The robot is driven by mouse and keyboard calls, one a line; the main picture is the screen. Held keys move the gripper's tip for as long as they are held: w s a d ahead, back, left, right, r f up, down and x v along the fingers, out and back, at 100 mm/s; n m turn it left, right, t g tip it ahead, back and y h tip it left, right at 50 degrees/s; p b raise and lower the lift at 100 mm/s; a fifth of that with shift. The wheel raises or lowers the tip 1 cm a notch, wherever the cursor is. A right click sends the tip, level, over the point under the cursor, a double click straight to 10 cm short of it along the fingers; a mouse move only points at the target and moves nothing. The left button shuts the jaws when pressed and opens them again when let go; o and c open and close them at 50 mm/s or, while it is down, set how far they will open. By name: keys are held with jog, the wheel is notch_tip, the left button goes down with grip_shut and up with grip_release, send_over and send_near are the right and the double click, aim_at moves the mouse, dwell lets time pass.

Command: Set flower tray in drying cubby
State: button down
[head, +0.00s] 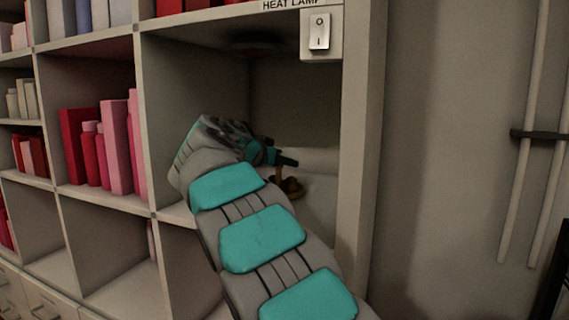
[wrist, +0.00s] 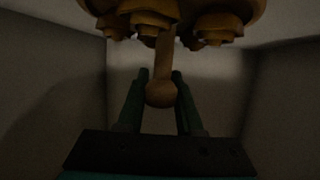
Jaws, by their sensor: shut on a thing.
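The flower tray (head: 291,187) shows in the head view as a small brown piece below my gripper (head: 288,160), inside the heat-lamp cubby (head: 300,108). Much of the tray is hidden behind my arm. In the wrist view the tray (wrist: 160,93) has a brown stem with a round knob, and several brown flower shapes sit at the picture's top edge. My gripper's two dark green fingers (wrist: 160,75) stand on either side of the stem, shut on it. Whether the tray touches the cubby floor cannot be told.
A power switch (head: 320,31) is on the cubby's upper right frame. The cubby's left divider (head: 147,110) is close beside my arm. Cubbies to the left hold red and pink boxes (head: 115,148). The cubby floor (head: 322,195) right of the tray looks clear.

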jog(key=c, duration=0.6)
grip_release()
jog(key=shift+o, duration=0.2)
jog(key=shift+s+r, duration=0.1)
jog(key=v, duration=1.1)
jog(key=shift+s+a, duration=0.25)
jog(key=shift+s, duration=0.05)
jog(key=shift+r, duration=0.1)
